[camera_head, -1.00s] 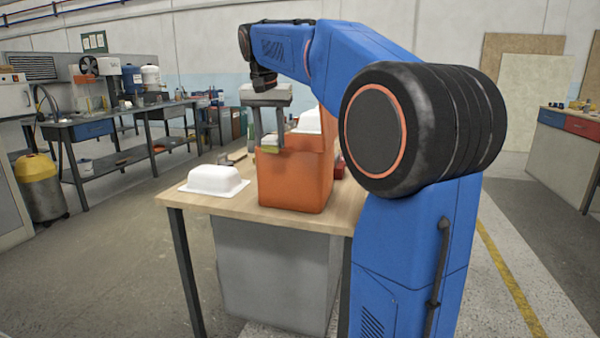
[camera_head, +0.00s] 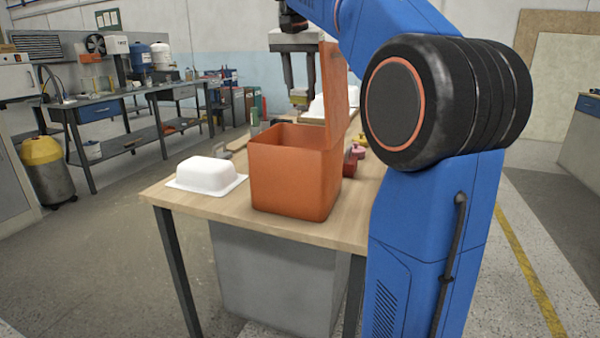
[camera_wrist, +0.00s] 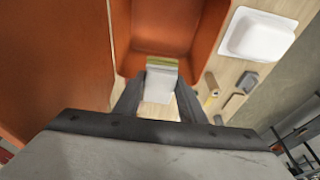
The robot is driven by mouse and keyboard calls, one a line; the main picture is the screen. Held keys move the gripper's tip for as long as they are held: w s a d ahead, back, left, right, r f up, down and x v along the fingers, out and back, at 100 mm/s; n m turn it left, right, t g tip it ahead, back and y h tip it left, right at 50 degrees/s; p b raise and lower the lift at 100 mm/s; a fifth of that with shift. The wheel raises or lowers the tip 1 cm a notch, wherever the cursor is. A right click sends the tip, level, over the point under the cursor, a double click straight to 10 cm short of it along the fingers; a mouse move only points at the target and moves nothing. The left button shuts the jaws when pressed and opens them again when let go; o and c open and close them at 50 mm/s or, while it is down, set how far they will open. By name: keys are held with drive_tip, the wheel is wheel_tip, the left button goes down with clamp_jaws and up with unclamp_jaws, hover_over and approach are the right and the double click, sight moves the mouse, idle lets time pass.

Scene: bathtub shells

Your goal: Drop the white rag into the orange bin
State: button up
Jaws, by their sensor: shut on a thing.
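The orange bin (camera_head: 290,185) stands open on the wooden table, its lid (camera_head: 336,95) upright at the right. It also shows in the wrist view (camera_wrist: 120,40), with its inside in sight. My gripper (camera_head: 299,102) hangs beyond and above the bin's far rim in the head view. Its fingers (camera_wrist: 160,88) are shut on a small whitish thing with a yellow-green edge, which looks like the white rag (camera_wrist: 159,82). In the wrist view the held thing overlaps the bin's rim. I cannot tell whether it touches the bin.
A white tub shell (camera_head: 207,176) lies on the table left of the bin. Another white shell (camera_head: 317,107) shows partly behind the lid. Small red things (camera_head: 352,160) lie right of the bin. The wooden table (camera_head: 225,203) is bare in front of the white shell.

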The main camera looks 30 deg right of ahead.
sight(301, 103)
drive_tip(key=shift+f, duration=2.2)
drive_tip(key=o, duration=1.1)
drive_tip(key=shift+o, duration=0.2)
drive_tip(key=shift+r, duration=0.1)
drive_tip(key=v, duration=1.7)
drive_tip(key=shift+s+a+r, duration=0.1)
drive_tip(key=shift+s, duration=0.05)
